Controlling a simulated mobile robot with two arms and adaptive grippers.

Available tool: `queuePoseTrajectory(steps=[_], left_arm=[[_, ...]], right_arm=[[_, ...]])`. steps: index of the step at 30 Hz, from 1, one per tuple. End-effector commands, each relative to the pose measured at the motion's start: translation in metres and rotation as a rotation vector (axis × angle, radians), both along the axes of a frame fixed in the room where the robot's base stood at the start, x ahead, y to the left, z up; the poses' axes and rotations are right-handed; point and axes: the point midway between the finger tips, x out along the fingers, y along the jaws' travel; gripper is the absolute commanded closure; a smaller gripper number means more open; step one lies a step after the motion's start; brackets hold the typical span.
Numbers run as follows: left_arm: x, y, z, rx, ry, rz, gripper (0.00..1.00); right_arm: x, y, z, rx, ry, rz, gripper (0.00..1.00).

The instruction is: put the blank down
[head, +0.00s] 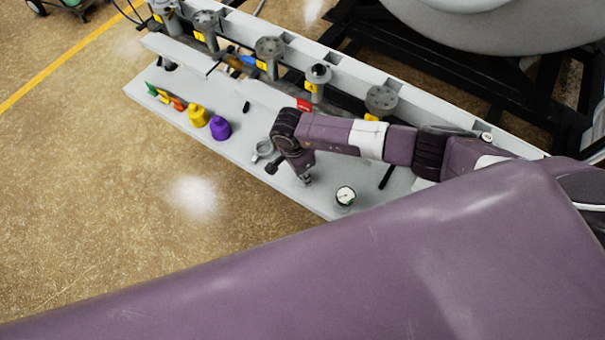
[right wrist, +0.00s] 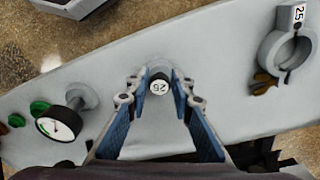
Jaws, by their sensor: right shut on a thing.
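My right gripper (right wrist: 157,92) is shut on the blank, with a blue-padded finger on each side. In the head view my right gripper (head: 305,181) points down at the front part of the grey bench (head: 240,160), between a ring clamp and a gauge. Whether the blank touches the bench cannot be told. My left gripper is not in view.
The ring clamp (head: 263,150) marked 25 lies left of my right gripper. The dial gauge (head: 345,196) stands to its right. Purple (head: 220,128) and yellow (head: 198,116) pieces are farther left. Flanged ports (head: 270,50) line the back. Bare bench lies left of the clamp.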

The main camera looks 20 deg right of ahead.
Motion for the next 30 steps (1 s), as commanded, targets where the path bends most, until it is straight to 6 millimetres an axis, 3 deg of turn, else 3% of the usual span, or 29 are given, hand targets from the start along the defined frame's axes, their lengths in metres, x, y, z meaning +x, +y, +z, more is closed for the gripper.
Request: queuePoseTrajectory(steps=[6, 18, 30], left_arm=[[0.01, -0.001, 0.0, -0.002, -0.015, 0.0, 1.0], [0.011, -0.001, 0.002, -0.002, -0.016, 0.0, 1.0], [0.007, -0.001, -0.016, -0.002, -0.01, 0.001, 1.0]], right_arm=[[0.0, 0.0, -0.001, 0.0, 0.0, 0.0, 0.61], [0.001, 0.001, 0.007, 0.002, -0.003, 0.001, 0.61], [0.001, 0.01, 0.085, 0.002, -0.006, 0.002, 0.61]])
